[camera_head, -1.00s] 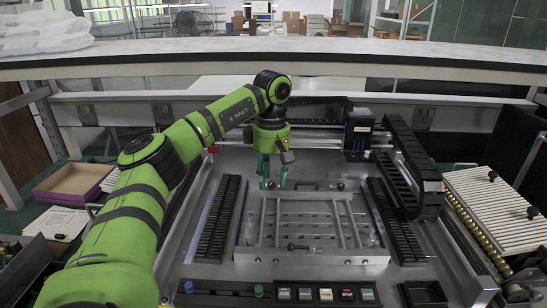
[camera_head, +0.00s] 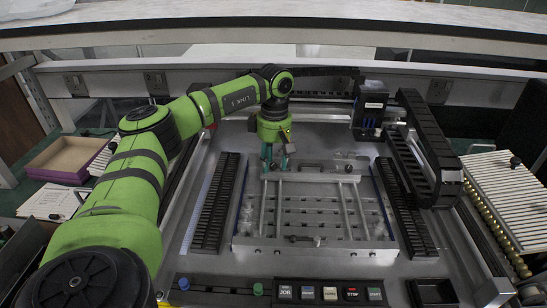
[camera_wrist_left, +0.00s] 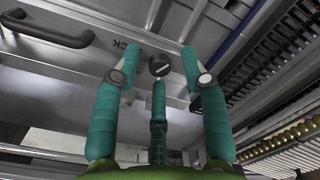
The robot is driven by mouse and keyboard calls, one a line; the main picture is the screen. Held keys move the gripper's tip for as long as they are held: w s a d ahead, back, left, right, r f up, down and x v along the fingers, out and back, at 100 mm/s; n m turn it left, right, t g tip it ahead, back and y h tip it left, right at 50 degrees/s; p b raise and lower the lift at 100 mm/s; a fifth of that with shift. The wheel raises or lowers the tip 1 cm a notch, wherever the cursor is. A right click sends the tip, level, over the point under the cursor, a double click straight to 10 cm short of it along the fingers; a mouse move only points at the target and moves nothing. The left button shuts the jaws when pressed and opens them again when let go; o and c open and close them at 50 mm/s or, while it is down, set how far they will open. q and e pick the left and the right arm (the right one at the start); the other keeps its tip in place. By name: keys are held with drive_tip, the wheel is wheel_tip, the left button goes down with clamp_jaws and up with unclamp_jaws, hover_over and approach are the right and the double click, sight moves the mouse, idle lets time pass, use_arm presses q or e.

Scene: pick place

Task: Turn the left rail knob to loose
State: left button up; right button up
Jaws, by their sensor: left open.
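The left rail knob (camera_wrist_left: 159,66) is a small dark round knob with a light slot across its face, in the wrist view. Lettering, partly covered and ending in "CK", is on the metal beside it. My left gripper (camera_head: 275,167) is over the left end of the fixture's back bar, pointing down. Its teal fingers are open, with the knob between the tips in the wrist view; I cannot tell whether any finger touches it. In the head view the gripper hides this knob. My right gripper is not in view.
A dark bar handle (camera_head: 312,165) stands right of the gripper, and another knob (camera_head: 349,168) sits at the bar's right end. The slotted metal fixture (camera_head: 312,244) lies between black cable chains (camera_head: 214,205). A button panel (camera_head: 330,293) is at the front.

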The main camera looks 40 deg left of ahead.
use_arm(q)
drive_tip(key=c, duration=0.8)
clamp_jaws()
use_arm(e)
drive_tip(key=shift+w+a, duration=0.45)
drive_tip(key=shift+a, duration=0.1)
